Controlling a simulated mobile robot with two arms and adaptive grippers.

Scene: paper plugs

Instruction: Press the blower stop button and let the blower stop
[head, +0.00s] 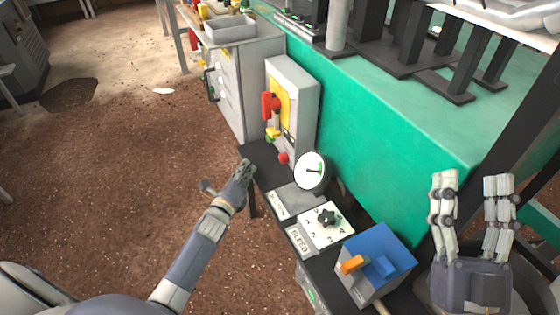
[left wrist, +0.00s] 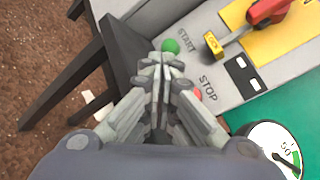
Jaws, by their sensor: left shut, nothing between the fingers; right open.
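The red stop button (head: 283,158) is low on the front of the grey blower switch box (head: 304,97). In the left wrist view it shows as a red edge (left wrist: 198,94) below the label STOP, partly hidden by my fingers. The green start button (left wrist: 170,46) is by the label START, just beyond my fingertips in that view. My left gripper (head: 245,170) is shut and empty, left of the stop button in the head view; I cannot tell whether it touches anything. My right gripper (head: 471,180) is open and empty at the right.
A red lever (head: 268,105) on a yellow plate is above the buttons. A round gauge (head: 311,170) stands close right of the stop button. A dark bench holds a knob panel (head: 327,218) and a blue box (head: 378,255). Brown floor is free at the left.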

